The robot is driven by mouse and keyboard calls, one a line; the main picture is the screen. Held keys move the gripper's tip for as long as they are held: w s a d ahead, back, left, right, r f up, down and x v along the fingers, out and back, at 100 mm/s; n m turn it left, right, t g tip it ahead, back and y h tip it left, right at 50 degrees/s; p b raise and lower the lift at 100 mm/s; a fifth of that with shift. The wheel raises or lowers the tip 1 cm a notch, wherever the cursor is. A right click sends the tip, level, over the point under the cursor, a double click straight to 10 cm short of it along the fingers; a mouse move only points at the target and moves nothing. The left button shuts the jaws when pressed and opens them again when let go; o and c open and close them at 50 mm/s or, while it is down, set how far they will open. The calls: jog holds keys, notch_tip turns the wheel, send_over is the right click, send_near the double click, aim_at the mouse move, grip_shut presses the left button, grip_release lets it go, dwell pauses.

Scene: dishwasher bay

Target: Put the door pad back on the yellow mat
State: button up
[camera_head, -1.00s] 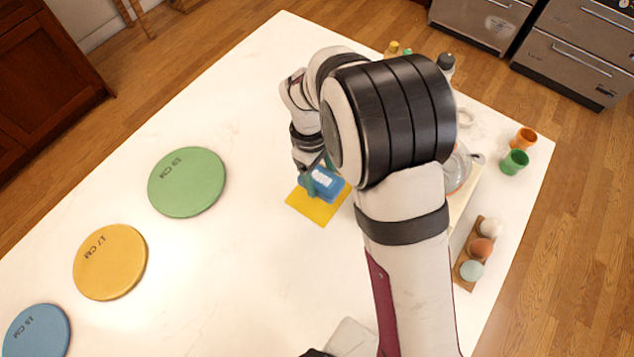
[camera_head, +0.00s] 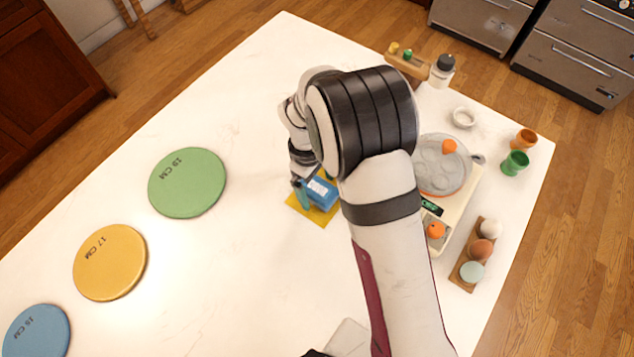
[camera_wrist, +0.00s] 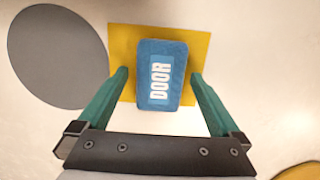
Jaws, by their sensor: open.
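The blue door pad (camera_head: 322,193), with a white "DOOR" label, lies on the yellow mat (camera_head: 297,202). My gripper (camera_wrist: 158,78) is open, with one green finger on each side of the pad and a gap to both. In the head view my gripper (camera_head: 312,188) is at the mat, partly hidden by my arm.
Green (camera_head: 187,183), yellow (camera_head: 110,262) and blue (camera_head: 37,332) discs lie to the left. A kitchen scale (camera_head: 459,205) with a grey plate (camera_head: 440,178) stands to the right, near an egg holder (camera_head: 458,272) and orange (camera_head: 524,140) and green (camera_head: 515,163) cups.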

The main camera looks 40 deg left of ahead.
notch_tip(320, 180, up, 12)
jog(key=a, duration=0.2)
jog(key=w+d+r+m, duration=0.2)
jog(key=d+r+m, duration=0.25)
jog(key=d, duration=0.35)
jog(key=s+d+r+m+y, duration=0.15)
jog(key=d+r+m, duration=0.3)
jog(key=d, duration=0.45)
jog(key=s+d+m+y, duration=0.2)
jog(key=s+d+m, duration=1)
jog(key=s+m, duration=0.1)
jog(key=shift+d+m, duration=0.35)
jog(key=shift+m, duration=0.45)
jog(key=shift+s+f, duration=0.1)
